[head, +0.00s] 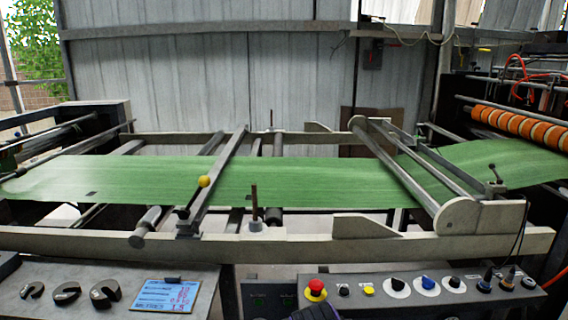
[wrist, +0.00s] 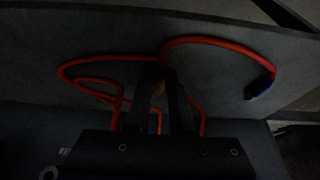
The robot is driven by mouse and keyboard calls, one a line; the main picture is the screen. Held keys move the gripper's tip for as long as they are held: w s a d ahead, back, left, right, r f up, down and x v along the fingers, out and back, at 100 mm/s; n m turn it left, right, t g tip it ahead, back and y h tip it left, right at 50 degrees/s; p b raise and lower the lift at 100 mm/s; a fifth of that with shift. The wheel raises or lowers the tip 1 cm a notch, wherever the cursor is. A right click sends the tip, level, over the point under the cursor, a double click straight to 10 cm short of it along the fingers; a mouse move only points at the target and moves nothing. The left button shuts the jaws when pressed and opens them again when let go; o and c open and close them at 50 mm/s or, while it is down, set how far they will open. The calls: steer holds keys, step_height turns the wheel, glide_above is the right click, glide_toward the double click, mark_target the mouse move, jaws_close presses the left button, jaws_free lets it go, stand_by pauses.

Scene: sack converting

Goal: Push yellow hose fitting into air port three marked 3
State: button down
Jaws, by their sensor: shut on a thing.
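The wrist view is very dark. My gripper (wrist: 158,84) is in its middle, with its two dark fingers close together. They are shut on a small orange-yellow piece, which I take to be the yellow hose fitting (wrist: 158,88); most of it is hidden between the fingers. A red-orange hose (wrist: 110,60) loops around the fingers. Air port three and its mark 3 cannot be made out in either view. The gripper's fingers do not show in the head view.
In the head view a control panel (head: 420,306) with a red button (head: 316,289) stands before the machine's green web (head: 290,180).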

steer(key=shift+r+p, duration=1.8)
steer(key=shift+r, duration=0.75)
steer(key=shift+r, duration=0.1)
